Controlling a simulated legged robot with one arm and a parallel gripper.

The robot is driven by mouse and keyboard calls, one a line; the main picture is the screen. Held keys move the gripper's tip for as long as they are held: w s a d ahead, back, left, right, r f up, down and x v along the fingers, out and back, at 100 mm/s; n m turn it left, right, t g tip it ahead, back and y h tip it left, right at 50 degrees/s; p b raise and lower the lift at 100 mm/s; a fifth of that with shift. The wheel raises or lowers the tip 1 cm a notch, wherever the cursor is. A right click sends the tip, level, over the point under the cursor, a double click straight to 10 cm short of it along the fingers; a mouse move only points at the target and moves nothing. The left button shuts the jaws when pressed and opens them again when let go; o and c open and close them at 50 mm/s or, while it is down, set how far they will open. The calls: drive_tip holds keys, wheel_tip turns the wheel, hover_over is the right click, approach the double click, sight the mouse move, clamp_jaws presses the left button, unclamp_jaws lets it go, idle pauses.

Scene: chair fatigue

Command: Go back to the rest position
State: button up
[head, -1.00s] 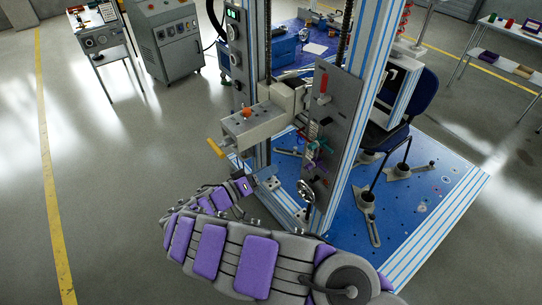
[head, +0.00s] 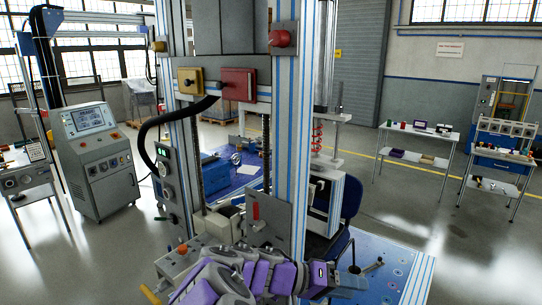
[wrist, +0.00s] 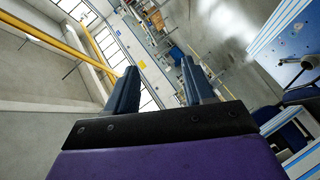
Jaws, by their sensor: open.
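My gripper (wrist: 158,66) is open in the wrist view. Its two dark blue fingers stand apart with nothing between them. In the head view my grey and purple arm lies low in the picture, in front of the test rig (head: 292,130) with its white and blue uprights. A blue chair (head: 338,240) stands behind the rig's right upright, partly hidden.
A grey control cabinet (head: 96,160) stands at the left. The rig's blue perforated base plate (head: 395,262) spreads at the lower right. Tables (head: 420,134) with small items stand further back right. A rig panel with a red handle (head: 258,222) is close beyond my arm. Open floor lies at the right.

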drive_tip(key=s+d+g+y, duration=0.2)
drive_tip(key=s+d+y, duration=0.1)
drive_tip(key=s, duration=0.4)
drive_tip(key=s+d+g+y, duration=0.2)
drive_tip(key=s+d+y, duration=0.15)
drive_tip(key=s, duration=0.45)
drive_tip(key=s+a+f+n+y, duration=0.2)
drive_tip(key=s+a+y, duration=0.2)
drive_tip(key=s, duration=0.3)
drive_tip(key=s+a+f+n+t+y, duration=0.1)
drive_tip(key=s+a+f+n+y, duration=0.1)
drive_tip(key=s, duration=0.6)
drive_tip(key=a+f+y, duration=0.1)
drive_tip(key=a+y, duration=0.1)
drive_tip(key=a, duration=0.1)
drive_tip(key=shift+a+t, duration=0.3)
